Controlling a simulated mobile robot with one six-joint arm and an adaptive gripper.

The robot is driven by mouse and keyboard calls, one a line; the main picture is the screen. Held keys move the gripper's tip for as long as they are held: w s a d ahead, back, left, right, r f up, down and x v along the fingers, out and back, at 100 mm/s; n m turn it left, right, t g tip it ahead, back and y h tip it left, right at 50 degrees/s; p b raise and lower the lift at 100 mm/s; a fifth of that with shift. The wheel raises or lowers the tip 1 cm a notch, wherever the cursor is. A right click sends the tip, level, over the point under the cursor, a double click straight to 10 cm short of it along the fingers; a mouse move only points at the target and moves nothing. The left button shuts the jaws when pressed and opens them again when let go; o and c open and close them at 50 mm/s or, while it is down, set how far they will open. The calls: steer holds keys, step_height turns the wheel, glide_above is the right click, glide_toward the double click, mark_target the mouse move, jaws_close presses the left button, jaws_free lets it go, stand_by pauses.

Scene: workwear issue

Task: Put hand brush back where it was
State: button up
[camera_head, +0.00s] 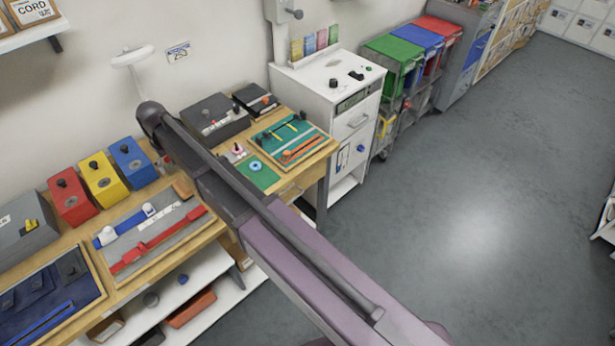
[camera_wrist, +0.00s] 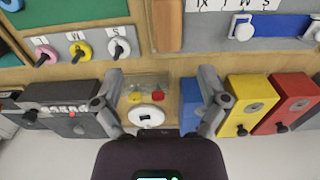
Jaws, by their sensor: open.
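I cannot pick out a hand brush in either view. My gripper (camera_wrist: 160,75) is open, with its two grey fingers spread over the wooden bench and nothing held between them. Between and below the fingers in the wrist view are a round white object (camera_wrist: 146,116) with a dark centre, a small yellow piece (camera_wrist: 138,97) and a small red piece (camera_wrist: 158,95). In the head view my dark arm crosses the bench and hides the gripper's fingers and the bench behind it.
Red (camera_head: 71,196), yellow (camera_head: 101,178) and blue (camera_head: 131,161) boxes line the bench's back. A tray with red and blue strips (camera_head: 150,262) lies in front. A green board (camera_head: 275,128) with tools lies beyond my arm, beside a white cabinet (camera_head: 318,78).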

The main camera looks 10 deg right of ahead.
steer(key=s+d+m, duration=0.2)
steer(key=s+d, duration=0.1)
steer(key=d, duration=0.9)
steer(key=s+d+m, duration=0.1)
steer(key=s+d, duration=0.1)
steer(key=d, duration=1)
steer(key=s+d+m, duration=0.1)
steer(key=s+d, duration=0.5)
steer(key=d, duration=0.3)
steer(key=s+d+m, duration=0.2)
steer(key=s+d, duration=0.4)
steer(key=d, duration=0.3)
steer(key=shift+d, duration=0.25)
steer(key=c, duration=0.5)
